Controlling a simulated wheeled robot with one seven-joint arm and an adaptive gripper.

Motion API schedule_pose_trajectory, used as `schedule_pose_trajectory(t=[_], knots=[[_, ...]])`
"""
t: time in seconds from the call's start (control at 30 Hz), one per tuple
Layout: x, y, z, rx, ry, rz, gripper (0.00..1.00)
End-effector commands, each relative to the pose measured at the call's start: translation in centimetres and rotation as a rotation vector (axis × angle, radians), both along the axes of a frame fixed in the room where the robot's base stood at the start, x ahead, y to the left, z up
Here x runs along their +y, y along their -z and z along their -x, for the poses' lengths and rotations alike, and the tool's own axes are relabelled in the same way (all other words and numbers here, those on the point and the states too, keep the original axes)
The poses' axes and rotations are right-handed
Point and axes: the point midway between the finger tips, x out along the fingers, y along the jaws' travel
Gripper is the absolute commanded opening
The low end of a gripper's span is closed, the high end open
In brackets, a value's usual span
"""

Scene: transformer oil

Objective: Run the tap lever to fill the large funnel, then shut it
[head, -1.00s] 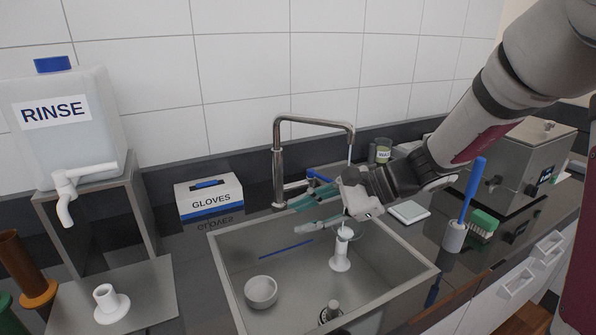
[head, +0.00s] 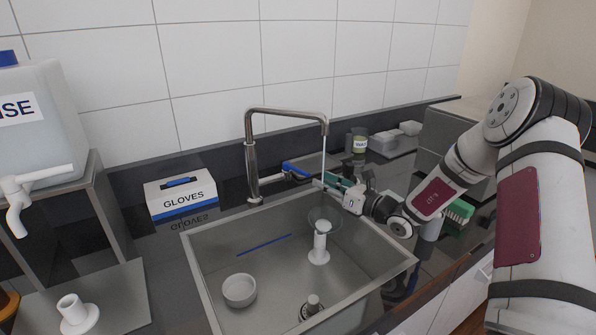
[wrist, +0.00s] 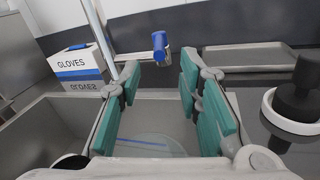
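The tap (head: 252,165) stands behind the sink, with a thin stream under its spout in the head view. Its blue-ended lever (head: 297,170) points right from the tap body; the blue end also shows ahead of the fingers in the wrist view (wrist: 160,46). The large clear funnel (head: 326,216) stands upright on a white stem in the sink, below the spout. How full it is I cannot tell. My gripper (head: 332,183), with teal finger pads, is open and empty just right of and in front of the lever, apart from it. The gap between its fingers is clear in the wrist view (wrist: 158,85).
The sink (head: 215,275) also holds a white bowl (head: 239,290) and a blue rod (head: 264,245). A gloves box (head: 181,195) stands left of the tap. A labelled jar (head: 359,142) and a green brush (head: 460,211) are to the right.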

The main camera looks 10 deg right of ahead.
Motion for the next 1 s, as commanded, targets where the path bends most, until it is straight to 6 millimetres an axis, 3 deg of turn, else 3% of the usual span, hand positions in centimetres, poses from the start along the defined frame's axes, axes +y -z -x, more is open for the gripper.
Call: schedule_pose_trajectory(t=[0.5, 0.7, 1.0], knots=[[5.3, 0.0, -7.8, -0.002, -0.003, 0.001, 0.32], [6.1, 0.0, -9.0, 0.001, -0.002, 0.002, 0.32], [6.2, 0.0, -9.1, 0.001, -0.002, 0.002, 0.32]])
